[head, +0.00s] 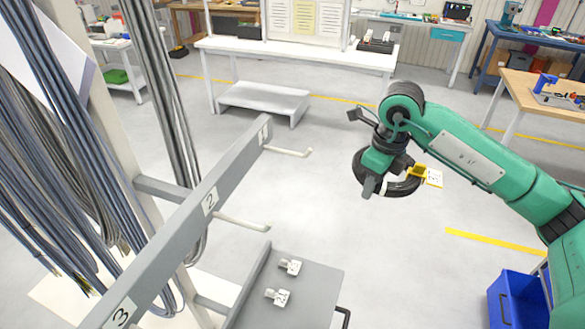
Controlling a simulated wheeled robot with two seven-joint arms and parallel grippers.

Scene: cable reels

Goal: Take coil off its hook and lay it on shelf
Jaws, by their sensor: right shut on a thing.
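A black coil (405,188) with a yellow clip and a white tag (434,177) hangs from my right gripper (372,180). The gripper is shut on it and holds it in the air, to the right of the rack and apart from the hooks. Part of the coil is hidden behind the gripper. The hook by label 1 (290,151) and the hook by label 2 (243,222) are bare. A grey shelf (315,290) sits low beside the rack, with two small tagged metal fittings (290,266) on it. My left gripper is not in view.
The grey rack beam (190,225) runs diagonally at the left, with bundles of grey and blue cable (40,150) behind it. A blue bin (518,300) stands at the lower right. A white bench (300,52) and a grey step (262,98) stand at the back. The middle floor is clear.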

